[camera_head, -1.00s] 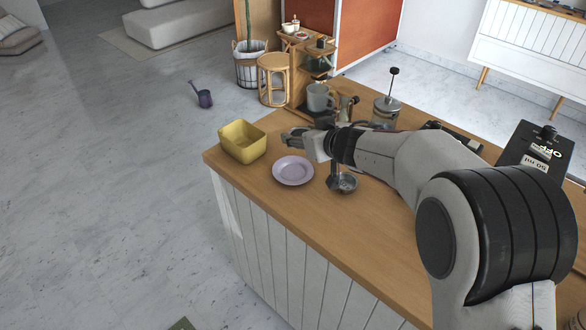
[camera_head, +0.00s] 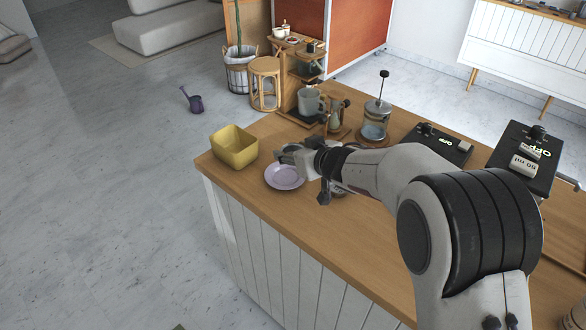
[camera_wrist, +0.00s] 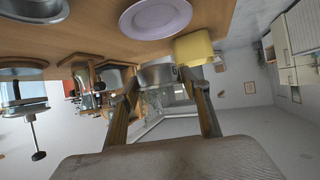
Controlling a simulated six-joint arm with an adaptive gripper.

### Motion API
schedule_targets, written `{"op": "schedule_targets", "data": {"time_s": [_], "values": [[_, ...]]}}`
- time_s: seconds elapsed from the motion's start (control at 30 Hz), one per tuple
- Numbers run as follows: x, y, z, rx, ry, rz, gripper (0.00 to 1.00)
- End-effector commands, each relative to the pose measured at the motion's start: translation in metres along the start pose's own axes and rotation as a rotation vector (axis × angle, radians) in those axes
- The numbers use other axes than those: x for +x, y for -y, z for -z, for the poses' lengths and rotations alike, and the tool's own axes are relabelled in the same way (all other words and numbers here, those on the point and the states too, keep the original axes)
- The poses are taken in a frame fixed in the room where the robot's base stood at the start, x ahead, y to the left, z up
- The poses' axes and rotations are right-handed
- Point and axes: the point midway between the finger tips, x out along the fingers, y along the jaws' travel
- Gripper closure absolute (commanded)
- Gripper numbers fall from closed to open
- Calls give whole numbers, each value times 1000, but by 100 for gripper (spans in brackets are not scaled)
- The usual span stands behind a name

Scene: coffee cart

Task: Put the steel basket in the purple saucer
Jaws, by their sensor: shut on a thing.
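My gripper (camera_head: 288,155) is over the far side of the purple saucer (camera_head: 285,178), which lies on the wooden counter. In the wrist view the steel basket (camera_wrist: 158,74) is between my fingertips (camera_wrist: 160,95), and they are shut on it. The basket looks like a short round metal cup, with its lower part blurred. In the head view my gripper and wrist hide the basket. The saucer also shows in the wrist view (camera_wrist: 155,16), apart from the basket in that picture.
A yellow container (camera_head: 235,148) stands left of the saucer near the counter edge. A steel vessel (camera_head: 340,189) is partly hidden under my wrist. A grey mug (camera_head: 309,102), a French press (camera_head: 376,120) and a black scale (camera_head: 437,146) stand farther back. Counter is bare at the front.

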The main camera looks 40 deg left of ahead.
Motion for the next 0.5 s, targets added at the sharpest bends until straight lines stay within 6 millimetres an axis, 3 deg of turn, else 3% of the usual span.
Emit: {"op": "schedule_targets", "data": {"time_s": [0.2, 0.5], "values": [[10, 0, -18, 0, 1, 0, 72], [12, 0, -21, 0, 0, 0, 72]]}}
